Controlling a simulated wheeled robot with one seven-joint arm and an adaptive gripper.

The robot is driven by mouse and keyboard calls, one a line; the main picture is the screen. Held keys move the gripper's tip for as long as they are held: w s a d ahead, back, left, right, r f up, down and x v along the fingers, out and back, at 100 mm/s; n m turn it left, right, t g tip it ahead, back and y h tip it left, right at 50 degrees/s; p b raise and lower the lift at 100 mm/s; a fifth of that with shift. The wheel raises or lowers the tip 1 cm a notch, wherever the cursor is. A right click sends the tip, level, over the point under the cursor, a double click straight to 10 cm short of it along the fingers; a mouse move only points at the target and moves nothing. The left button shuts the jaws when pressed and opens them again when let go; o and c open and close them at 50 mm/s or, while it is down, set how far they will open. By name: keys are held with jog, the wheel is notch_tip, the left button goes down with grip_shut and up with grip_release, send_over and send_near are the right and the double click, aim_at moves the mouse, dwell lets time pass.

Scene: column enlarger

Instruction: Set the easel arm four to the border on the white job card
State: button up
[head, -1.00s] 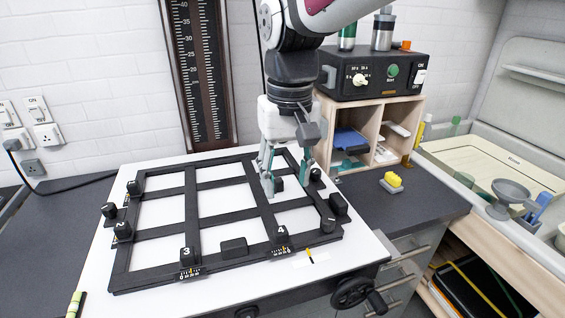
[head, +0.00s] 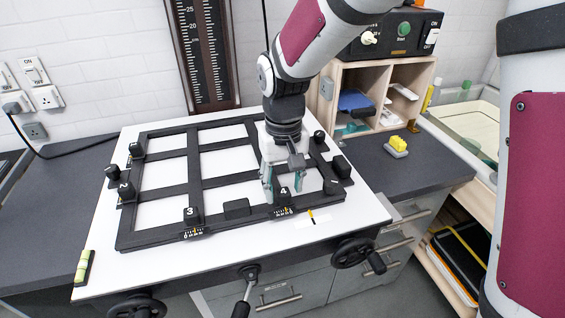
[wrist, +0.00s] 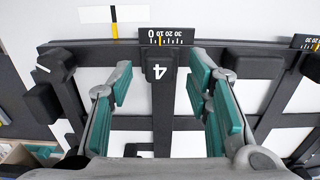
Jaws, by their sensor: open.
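Easel arm four is a black bar with a block marked 4 (head: 284,192) at the easel's front edge. In the wrist view the block (wrist: 157,72) lies between the open fingers of my gripper (wrist: 163,95), with a gap on each side. A small black scale (wrist: 166,37) with a yellow line near its low end sits beside the block. The white job card (head: 300,222) lies on the baseboard just right of this scale, bearing a yellow and black mark; it also shows in the wrist view (wrist: 96,15). My gripper (head: 282,188) is low over the block.
Block 3 (head: 190,214) and its scale stand left along the front bar, with a plain black block (head: 236,208) between. Handwheels (head: 357,252) sit below the board's front edge.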

jog(key=shift+f, duration=1)
grip_shut()
jog(key=shift+s+a+p, duration=0.1)
jog(key=shift+a+p, duration=0.2)
jog(key=shift+a, duration=0.25)
grip_release()
notch_tip(320, 180, up, 12)
